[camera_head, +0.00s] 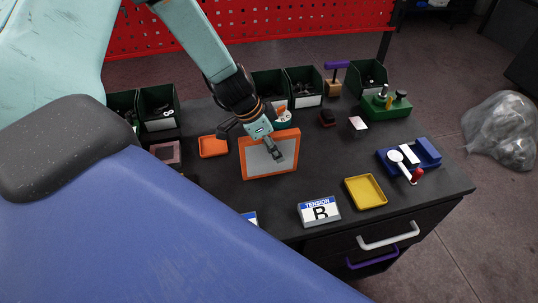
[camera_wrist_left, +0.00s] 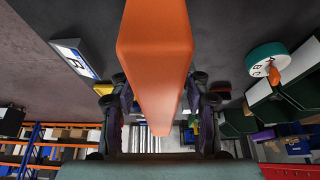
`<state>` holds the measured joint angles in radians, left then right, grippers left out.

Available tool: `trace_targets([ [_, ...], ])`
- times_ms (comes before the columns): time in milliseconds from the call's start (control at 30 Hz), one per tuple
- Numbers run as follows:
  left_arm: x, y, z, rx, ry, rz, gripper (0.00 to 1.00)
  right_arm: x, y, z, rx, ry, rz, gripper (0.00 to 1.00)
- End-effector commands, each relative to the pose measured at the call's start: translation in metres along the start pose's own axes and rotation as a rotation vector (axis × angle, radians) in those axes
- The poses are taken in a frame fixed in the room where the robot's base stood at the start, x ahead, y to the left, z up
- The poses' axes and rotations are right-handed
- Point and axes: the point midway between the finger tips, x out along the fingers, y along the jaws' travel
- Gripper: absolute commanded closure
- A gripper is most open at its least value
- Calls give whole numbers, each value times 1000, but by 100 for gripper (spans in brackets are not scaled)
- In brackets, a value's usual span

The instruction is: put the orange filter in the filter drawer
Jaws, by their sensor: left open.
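The orange filter (camera_head: 252,175), an orange frame around a grey panel, stands upright on the dark table. My left gripper (camera_head: 253,142) is open at its top edge, with one finger in front of the panel and the other behind. In the left wrist view the filter's orange edge (camera_wrist_left: 155,45) runs between the two open fingers (camera_wrist_left: 160,112), and I see no clear contact. Two drawers show in the table front, one with a white handle (camera_head: 388,236) and one with a purple handle (camera_head: 372,258). Both look shut; I cannot tell which is the filter drawer. My right gripper is out of view.
A yellow tray (camera_head: 365,191) and a "TENSION B" sign (camera_head: 319,211) lie near the front edge. A blue holder (camera_head: 428,152) stands at right. Green bins (camera_head: 304,86) line the back, with an orange tray (camera_head: 213,146) left of the filter. Table right of the filter is fairly clear.

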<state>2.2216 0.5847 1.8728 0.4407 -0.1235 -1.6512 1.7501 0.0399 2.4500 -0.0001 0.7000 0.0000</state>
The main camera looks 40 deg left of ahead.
Motion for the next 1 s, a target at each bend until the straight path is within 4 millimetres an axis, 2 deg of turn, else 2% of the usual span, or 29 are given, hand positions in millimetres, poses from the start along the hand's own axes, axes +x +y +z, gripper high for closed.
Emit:
trace_targets([
  [633, 4, 0, 0, 0, 0, 0, 54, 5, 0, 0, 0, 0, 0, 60],
  [1000, 4, 0, 0, 0, 0, 0, 85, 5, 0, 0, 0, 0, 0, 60],
])
